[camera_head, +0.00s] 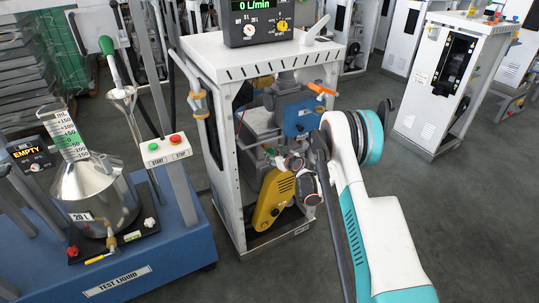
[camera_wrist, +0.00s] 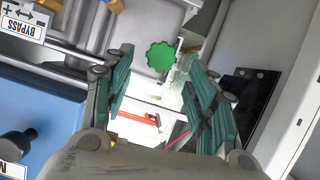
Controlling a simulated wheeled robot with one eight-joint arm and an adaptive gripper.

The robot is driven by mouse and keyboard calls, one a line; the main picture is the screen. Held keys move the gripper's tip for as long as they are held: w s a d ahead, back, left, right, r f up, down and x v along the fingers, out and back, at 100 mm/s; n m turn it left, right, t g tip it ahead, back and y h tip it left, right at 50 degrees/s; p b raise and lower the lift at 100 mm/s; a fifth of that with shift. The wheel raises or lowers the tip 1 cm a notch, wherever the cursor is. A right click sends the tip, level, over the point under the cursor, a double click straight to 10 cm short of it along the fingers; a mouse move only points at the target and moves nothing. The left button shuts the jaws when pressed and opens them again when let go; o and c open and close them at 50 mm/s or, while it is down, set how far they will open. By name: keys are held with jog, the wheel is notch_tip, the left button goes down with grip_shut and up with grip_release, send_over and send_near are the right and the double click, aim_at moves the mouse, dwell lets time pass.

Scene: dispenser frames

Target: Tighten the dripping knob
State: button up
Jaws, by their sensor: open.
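A green scalloped knob (camera_wrist: 160,56) shows in the wrist view, between and beyond my fingertips. My gripper (camera_wrist: 158,66) is open, its two teal-padded fingers spread either side of that knob with nothing held. I cannot tell whether the fingers reach the knob's depth. A black knob (camera_wrist: 18,144) stands on a blue panel (camera_wrist: 45,105) at the left of the wrist view. No drip can be made out at either knob. In the head view my arm reaches toward the open white dispenser frame (camera_head: 222,165), and the gripper cannot be made out clearly.
A red bar (camera_wrist: 138,117) lies beyond my fingers. In the head view, an orange handle (camera_head: 322,89), a blue box (camera_head: 299,116) and a yellow cover (camera_head: 270,200) fill the dispenser. A blue test-liquid cart (camera_head: 180,255) stands at left.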

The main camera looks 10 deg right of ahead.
aim_at(271, 152)
jog(key=b+x, duration=0.1)
jog(key=x, duration=0.5)
jog(key=shift+w+f+b, duration=0.1)
jog(key=shift+b, duration=0.25)
jog(key=c, duration=1.1)
